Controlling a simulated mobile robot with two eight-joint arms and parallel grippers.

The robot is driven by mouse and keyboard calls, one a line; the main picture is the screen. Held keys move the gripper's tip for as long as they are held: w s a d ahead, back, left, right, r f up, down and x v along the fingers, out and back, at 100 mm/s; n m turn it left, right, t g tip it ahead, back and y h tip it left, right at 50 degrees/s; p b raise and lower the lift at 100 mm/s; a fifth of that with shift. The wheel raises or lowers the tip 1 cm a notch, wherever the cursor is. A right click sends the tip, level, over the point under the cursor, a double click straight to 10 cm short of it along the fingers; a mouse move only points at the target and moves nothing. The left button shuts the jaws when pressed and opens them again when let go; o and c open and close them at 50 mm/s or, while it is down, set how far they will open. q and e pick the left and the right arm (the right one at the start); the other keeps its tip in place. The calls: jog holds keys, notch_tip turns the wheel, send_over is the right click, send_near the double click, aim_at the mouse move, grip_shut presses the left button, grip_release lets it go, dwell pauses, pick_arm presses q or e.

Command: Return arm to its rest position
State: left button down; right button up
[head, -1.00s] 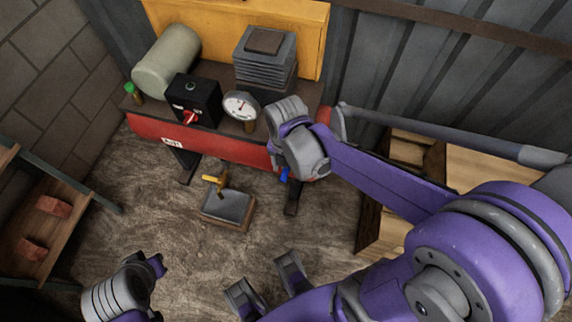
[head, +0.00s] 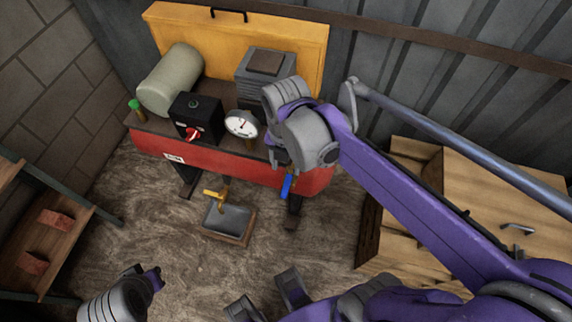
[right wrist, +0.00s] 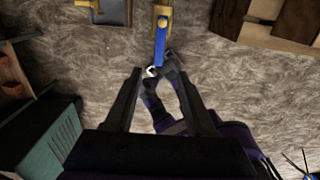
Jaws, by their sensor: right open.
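My right arm, purple and grey, comes in from the lower right of the head view. Its bent grey joint (head: 305,138) stands in front of the red bench (head: 225,160). My right gripper (head: 264,290) is at the bottom of the head view, fingers apart and nothing between them. Its dark open fingers also show in the right wrist view (right wrist: 160,80), with floor and a purple-grey part beyond. A blue-handled valve (head: 287,186) hangs at the bench, apart from the fingers (right wrist: 161,42). A grey and purple part of my left arm shows at lower left; its jaws are not visible.
The bench carries a pale cylinder (head: 172,80), a black switch box (head: 196,118) and a white gauge (head: 241,124). A basin (head: 228,222) sits below a yellow tap (head: 214,194). Wooden chest (head: 480,185) at right, shelf with bricks (head: 55,218) at left.

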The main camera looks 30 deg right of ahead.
dwell(0.4)
jog(key=s+m+t+p, duration=0.1)
jog(key=m, duration=0.8)
jog(key=s+a+r+m+t+p, duration=0.1)
jog(key=s+m+t+p, duration=0.1)
jog(key=m, duration=0.7)
jog(key=s+a+m+t+p, duration=0.1)
jog(key=m+t+p, duration=0.1)
jog(key=m, duration=0.6)
jog(key=shift+s+a+r+m, duration=0.15)
jog(key=shift+s+r+m, duration=0.15)
jog(key=shift+s+m, duration=0.1)
